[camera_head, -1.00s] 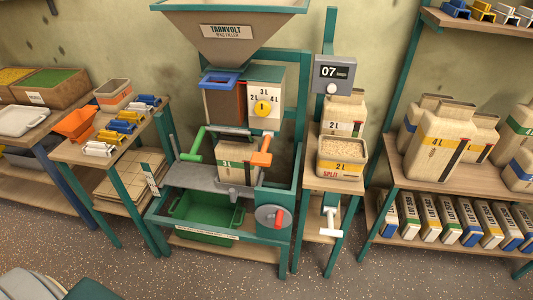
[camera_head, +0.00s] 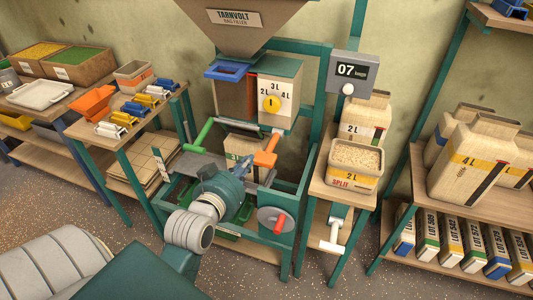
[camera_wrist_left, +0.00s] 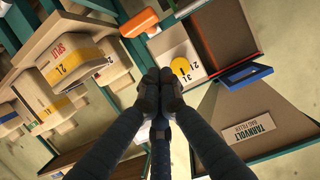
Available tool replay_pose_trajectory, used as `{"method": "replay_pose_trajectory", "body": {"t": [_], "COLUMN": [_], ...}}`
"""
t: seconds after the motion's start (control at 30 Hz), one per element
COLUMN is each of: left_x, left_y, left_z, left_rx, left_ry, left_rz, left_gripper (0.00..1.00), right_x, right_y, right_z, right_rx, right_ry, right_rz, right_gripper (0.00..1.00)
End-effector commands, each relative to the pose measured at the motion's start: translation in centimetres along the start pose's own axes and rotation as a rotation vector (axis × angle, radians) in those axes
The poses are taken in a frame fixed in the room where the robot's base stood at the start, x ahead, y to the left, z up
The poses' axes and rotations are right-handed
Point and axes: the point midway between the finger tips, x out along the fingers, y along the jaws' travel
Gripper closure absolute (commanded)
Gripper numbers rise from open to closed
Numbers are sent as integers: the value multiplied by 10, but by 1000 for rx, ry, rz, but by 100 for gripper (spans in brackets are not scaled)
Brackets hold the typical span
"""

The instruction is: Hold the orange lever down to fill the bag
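The orange lever (camera_head: 266,152) is on the right of the bag filler's frame, tilted with its upper end to the right. It also shows at the top of the left wrist view (camera_wrist_left: 138,23). My left gripper (camera_wrist_left: 160,76) has its fingertips together with nothing visible between them. In the head view my left gripper (camera_head: 207,172) is in front of the filler, left of the orange lever and apart from it, partly hidden by my arm. The bag (camera_head: 243,147) stands under the spout, its lower part hidden by my arm. My right gripper is in neither view.
A green lever (camera_head: 203,135) is left of the bag. The yellow dial (camera_head: 271,104) is above the orange lever. A red-handled crank (camera_head: 279,224) is at the lower right. A stand with an open 2L container (camera_head: 356,155) and a "07" display (camera_head: 352,71) is to the right.

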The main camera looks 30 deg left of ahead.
Motion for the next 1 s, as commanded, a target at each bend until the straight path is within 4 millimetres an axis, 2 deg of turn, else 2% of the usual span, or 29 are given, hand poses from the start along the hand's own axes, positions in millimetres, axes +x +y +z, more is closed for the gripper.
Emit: {"method": "replay_pose_trajectory", "body": {"t": [0.1, 0.37, 0.5, 0.67, 1.0], "left_x": [-3, -2, 5, 30, 101], "left_y": [-1, -1, -1, -1, -1], "left_z": [-6, -6, -7, -8, -9], "left_rx": [1, 1, 1, 0, 0], "left_ry": [10, 10, 11, 10, 10], "left_rz": [-3, -2, -2, -2, -2], "left_gripper": [100, 100, 100, 100, 100], "right_x": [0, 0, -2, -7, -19], "right_y": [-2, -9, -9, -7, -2], "right_z": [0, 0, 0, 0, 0], "right_rx": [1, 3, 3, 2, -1], "right_ry": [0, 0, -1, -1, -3], "right_rz": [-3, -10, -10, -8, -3], "right_gripper": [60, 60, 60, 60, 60]}}
